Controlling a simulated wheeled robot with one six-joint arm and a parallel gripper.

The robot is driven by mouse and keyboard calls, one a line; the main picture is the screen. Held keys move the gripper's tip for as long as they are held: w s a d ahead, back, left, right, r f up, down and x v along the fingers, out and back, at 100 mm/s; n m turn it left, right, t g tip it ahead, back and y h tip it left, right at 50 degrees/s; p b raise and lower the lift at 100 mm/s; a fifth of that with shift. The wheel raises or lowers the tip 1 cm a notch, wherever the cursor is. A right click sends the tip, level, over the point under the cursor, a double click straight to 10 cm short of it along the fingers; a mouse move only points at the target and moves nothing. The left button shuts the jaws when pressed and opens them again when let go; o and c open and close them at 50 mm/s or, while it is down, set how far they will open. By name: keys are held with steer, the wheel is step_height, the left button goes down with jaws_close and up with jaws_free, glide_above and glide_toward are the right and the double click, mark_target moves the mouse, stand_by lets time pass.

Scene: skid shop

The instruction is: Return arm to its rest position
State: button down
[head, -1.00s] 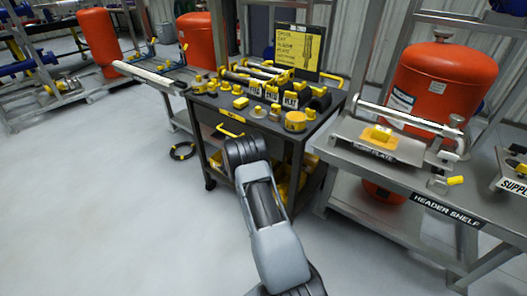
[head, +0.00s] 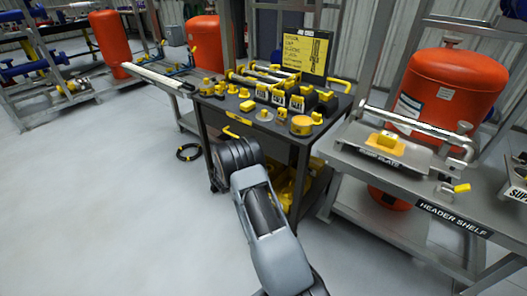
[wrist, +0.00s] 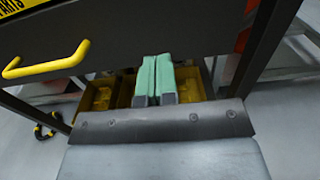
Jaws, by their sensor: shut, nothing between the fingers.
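My gripper shows in the wrist view (wrist: 155,90), its two green-lined fingers side by side, closed and empty. It points at the lower part of the dark tool cart (head: 262,140), below the drawer with the yellow handle (wrist: 45,62). Yellow bins (wrist: 100,96) on the cart's lower shelf lie behind the fingers. In the head view my arm reaches up from the bottom toward the front of the cart, and the gripper itself is hidden.
The cart top holds several yellow and black parts and a yellow sign (head: 304,52). To the right stands the header shelf (head: 400,185) with an orange tank (head: 450,90) behind it. A black cable coil (head: 189,152) lies on the floor. The floor at left (head: 90,210) is clear.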

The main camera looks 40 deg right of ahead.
steer(key=v, duration=0.7)
steer(key=s+f+m+g+y, duration=0.3)
steer(key=s+f+m+g, duration=0.15)
steer(key=s, duration=0.35)
steer(key=s+a+r+m+g+y+p, duration=0.45)
steer(key=s+a+r+m+y, duration=0.2)
steer(key=s+r+m, duration=0.2)
steer(key=s+a+r+m+t+y+p, duration=0.2)
steer(key=s+a+r+p, duration=0.1)
steer(key=r, duration=0.6)
steer(key=s+a+r+m+t+y+p, duration=0.3)
steer(key=a+r+p, duration=0.2)
steer(key=r, duration=0.4)
steer(key=s+a+r+m+t+y+p, duration=0.2)
steer(key=s+a+r+t+y+p, duration=0.1)
steer(key=r, duration=0.6)
steer(key=shift+a+m+p, duration=0.4)
steer(key=shift+a+p, duration=0.45)
steer(key=shift+a, duration=0.3)
steer(key=shift+r, duration=0.1)
